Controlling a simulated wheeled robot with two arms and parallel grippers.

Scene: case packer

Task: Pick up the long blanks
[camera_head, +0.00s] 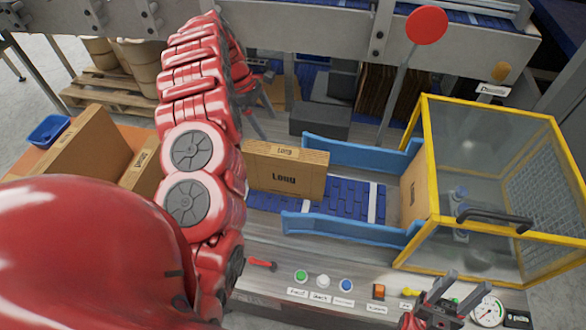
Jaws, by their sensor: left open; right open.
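A brown carton (286,175) marked "Long" stands at the near end of the blue belt. Several flat brown sheets (378,95) stand on edge at the back, under the frame; I cannot read a label on them. My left arm rises across the left side. My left gripper (272,98) appears behind it, small and partly hidden, open, with nothing seen between its fingers. It is left of the sheets and apart from them. My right gripper (446,290) is open and empty over the front control panel, far from the sheets.
Blue guide rails (345,229) flank the blue belt (335,197). A yellow-framed guard (428,170) stands at right. A red disc on a post (427,25) rises beside the sheets. Brown cartons (95,150) and a blue bin (48,130) are at left. Buttons (323,281) line the front.

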